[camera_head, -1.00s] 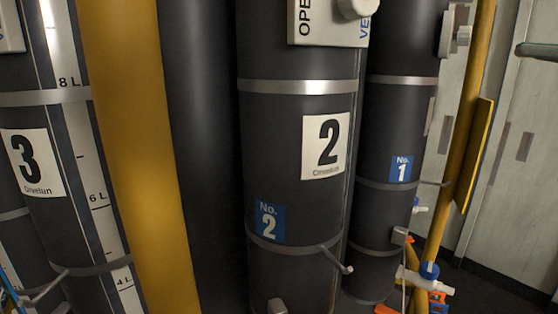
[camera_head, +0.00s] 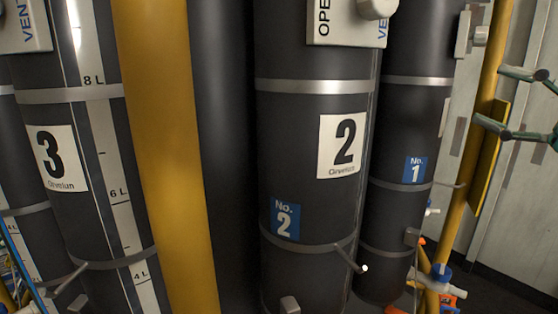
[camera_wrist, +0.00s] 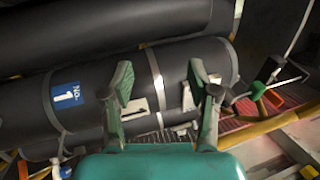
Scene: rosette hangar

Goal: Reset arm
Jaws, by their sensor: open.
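My gripper (camera_head: 492,97) shows at the right edge of the head view, with two green fingers apart and nothing between them. It is beside the black cylinder marked No. 1 (camera_head: 408,130), in front of the yellow pole. In the wrist view my gripper (camera_wrist: 160,78) is also open and empty. Its fingers stand in front of the No. 1 cylinder (camera_wrist: 100,98), which looks sideways there, with a metal band between the fingertips. I cannot tell whether the fingers touch it. The rest of my arm is out of the head view.
The cylinder marked 2 (camera_head: 306,110) stands in the middle and the cylinder marked 3 (camera_head: 63,205) at the left. A yellow column (camera_head: 168,150) stands between them. A blue-handled valve (camera_head: 436,277) sits low at right. A pale panelled wall (camera_head: 515,200) is behind my gripper.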

